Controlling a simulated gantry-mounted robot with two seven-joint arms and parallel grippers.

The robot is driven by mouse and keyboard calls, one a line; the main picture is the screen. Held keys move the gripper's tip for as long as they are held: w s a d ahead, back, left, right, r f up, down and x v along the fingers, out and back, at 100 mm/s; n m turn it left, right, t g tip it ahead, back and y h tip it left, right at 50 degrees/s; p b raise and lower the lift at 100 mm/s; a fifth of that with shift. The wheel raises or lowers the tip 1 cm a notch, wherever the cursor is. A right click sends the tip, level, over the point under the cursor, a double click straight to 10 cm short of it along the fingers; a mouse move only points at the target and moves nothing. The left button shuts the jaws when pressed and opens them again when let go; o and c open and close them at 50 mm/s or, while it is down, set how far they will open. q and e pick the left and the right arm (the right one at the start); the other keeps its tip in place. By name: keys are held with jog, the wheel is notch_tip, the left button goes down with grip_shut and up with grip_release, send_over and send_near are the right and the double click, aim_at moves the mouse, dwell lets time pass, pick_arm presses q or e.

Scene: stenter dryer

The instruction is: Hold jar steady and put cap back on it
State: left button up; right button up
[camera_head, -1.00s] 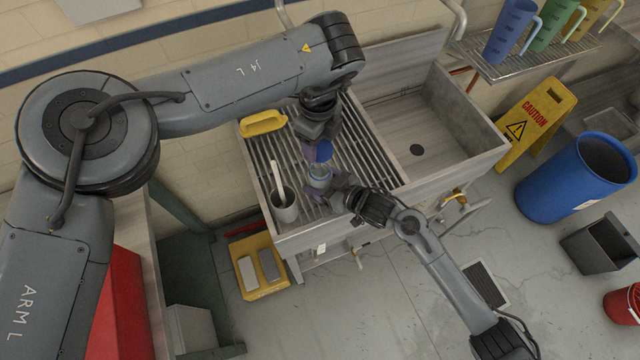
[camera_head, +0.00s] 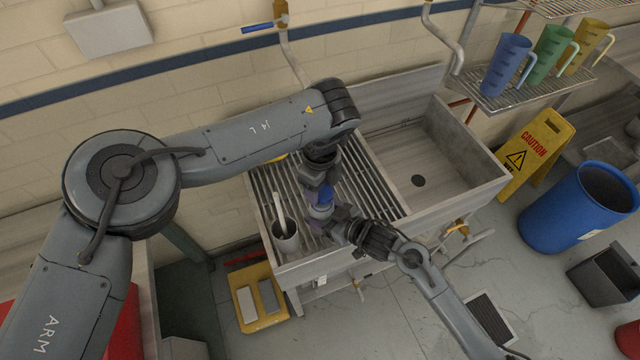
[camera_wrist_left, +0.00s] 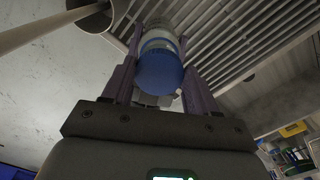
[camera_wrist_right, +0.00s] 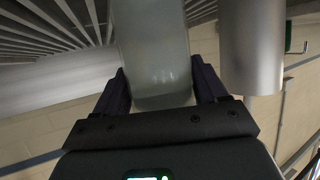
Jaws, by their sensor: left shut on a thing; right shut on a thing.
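A blue cap (camera_wrist_left: 160,72) is between the two fingers of my left gripper (camera_wrist_left: 158,88), which is shut on it. In the left wrist view the pale jar (camera_wrist_left: 158,40) lies right beyond the cap, in line with it; I cannot tell whether the cap is seated. In the right wrist view the translucent grey-green jar (camera_wrist_right: 153,50) is between the fingers of my right gripper (camera_wrist_right: 160,88), which is shut on its side. In the head view my left gripper (camera_head: 321,195) is above my right gripper (camera_head: 337,218), and the jar is mostly hidden between them.
The slatted drainboard (camera_head: 365,195) lies under both grippers, with the sink basin (camera_head: 440,150) to its right. A grey metal pot (camera_head: 286,241) with a pale stick stands close to the left. A yellow object on the drainboard is mostly hidden behind my left arm.

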aim_at(323, 190)
pick_arm(q)
jog(key=shift+f, duration=0.15)
jog(key=shift+f, duration=0.75)
jog(key=shift+f, duration=0.55)
pick_arm(e)
grip_shut()
pick_arm(q)
jog(key=m, duration=0.4)
jog(key=shift+w+m, duration=0.1)
jog(key=shift+m, duration=0.2)
jog(key=m, duration=0.4)
jog(key=shift+d, duration=0.15)
jog(key=m, duration=0.5)
jog(key=shift+d, duration=0.15)
jog(key=m, duration=0.6)
jog(key=shift+d, duration=0.1)
